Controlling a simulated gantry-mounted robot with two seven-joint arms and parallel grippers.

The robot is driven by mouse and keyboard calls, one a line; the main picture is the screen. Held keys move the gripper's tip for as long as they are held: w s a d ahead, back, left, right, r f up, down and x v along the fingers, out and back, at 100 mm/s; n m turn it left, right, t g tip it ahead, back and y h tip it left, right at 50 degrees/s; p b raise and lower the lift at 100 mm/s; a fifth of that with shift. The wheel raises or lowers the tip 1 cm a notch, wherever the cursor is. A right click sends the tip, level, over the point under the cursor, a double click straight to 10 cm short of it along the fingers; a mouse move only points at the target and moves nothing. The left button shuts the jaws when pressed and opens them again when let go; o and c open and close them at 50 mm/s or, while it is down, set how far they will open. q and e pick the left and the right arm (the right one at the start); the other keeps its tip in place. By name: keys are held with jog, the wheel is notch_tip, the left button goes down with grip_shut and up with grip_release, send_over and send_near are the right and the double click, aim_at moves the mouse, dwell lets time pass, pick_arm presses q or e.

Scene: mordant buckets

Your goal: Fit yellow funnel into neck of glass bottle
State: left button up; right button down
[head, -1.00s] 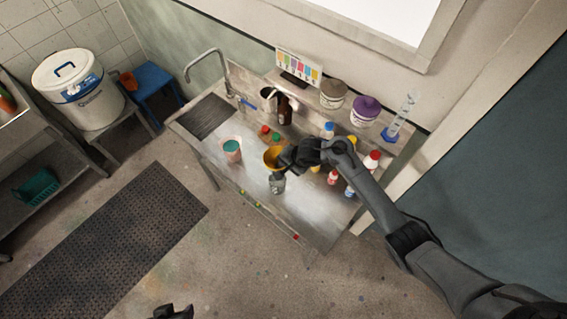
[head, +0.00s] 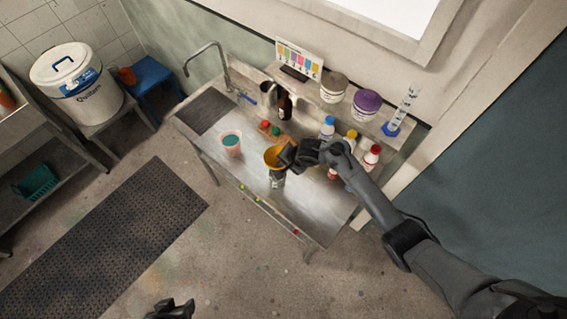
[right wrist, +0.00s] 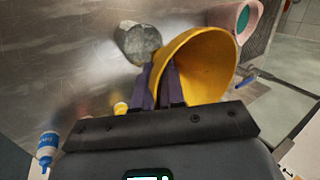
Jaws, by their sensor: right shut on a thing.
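The yellow funnel (head: 271,160) is in my right gripper (head: 284,157), whose fingers are shut on its rim. The right wrist view shows the funnel (right wrist: 208,62) large, its wide mouth facing the camera, with the dark fingers (right wrist: 163,88) at its near wall. The grey glass bottle (head: 277,179) stands on the steel table just below the funnel in the head view. It also shows beyond the funnel's left side in the wrist view (right wrist: 138,44). The spout is hidden, so I cannot tell whether it touches the bottle's neck. My left gripper (head: 174,308) is at the bottom edge, away from the table.
A pink cup with teal contents (head: 231,143) stands left of the funnel. Several bottles, including a blue-capped one (head: 327,127), crowd the right. The front table edge is close to the glass bottle.

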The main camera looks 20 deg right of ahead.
jog(key=c, duration=1.1)
grip_release()
jog(key=shift+c, duration=0.2)
jog(key=shift+r, duration=0.1)
jog(key=p+v, duration=0.3)
jog(key=v, duration=0.7)
jog(key=shift+r, duration=0.25)
jog(key=shift+s+d, duration=0.1)
jog(key=shift+s, duration=0.1)
